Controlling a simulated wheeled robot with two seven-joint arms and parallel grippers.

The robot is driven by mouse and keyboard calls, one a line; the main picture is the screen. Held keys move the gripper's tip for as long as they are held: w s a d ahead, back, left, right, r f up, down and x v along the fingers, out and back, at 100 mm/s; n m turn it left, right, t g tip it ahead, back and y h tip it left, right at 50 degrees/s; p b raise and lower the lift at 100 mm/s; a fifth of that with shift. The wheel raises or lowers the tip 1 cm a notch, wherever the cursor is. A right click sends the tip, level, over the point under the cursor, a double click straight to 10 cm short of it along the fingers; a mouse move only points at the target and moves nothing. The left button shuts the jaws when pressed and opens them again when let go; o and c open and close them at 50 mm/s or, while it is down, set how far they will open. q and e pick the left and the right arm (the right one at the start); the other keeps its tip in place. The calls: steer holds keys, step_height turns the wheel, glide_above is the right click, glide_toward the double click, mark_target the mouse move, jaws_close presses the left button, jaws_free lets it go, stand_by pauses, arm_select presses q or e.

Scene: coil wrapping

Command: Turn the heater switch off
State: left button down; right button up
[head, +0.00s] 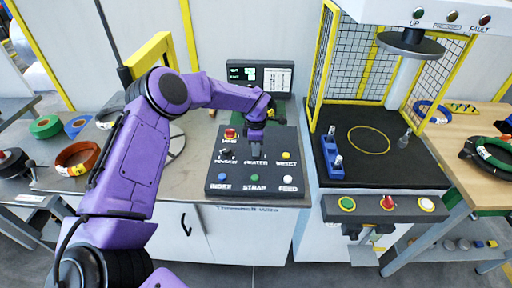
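The black control panel (221,178) lies on the grey worktop, with labelled controls on it. The "HEATER" label (256,162) is in its middle. My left gripper (256,149) points down at the spot just above that label, and its fingers cover the heater switch there. I cannot tell the switch's position, whether the fingers touch it, or whether they are open or shut. My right gripper is not in view.
Close around my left gripper are a red button (230,133), a black knob (224,154) and a yellow button (286,155). A display (244,74) stands behind. A caged press with a black bed (345,187) is on the right.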

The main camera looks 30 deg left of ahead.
arm_select(q)
steer(key=shift+f+n+b, duration=0.15)
steer(key=shift+n+b, duration=0.45)
steer(key=shift+b, duration=0.2)
steer(key=shift+f+n+b, duration=0.1)
steer(key=shift+n+b, duration=1.05)
steer(key=shift+n, duration=0.05)
steer(key=n+b, duration=0.3)
steer(key=n, duration=0.1)
steer(key=n+b, duration=0.4)
steer(key=n, duration=0.1)
steer(key=shift+n, duration=0.4)
steer(key=n+b, duration=0.3)
steer(key=n, duration=0.1)
steer(key=shift+r, duration=0.25)
steer(key=shift+n, duration=0.3)
steer(key=c, duration=1.1)
jaws_free()
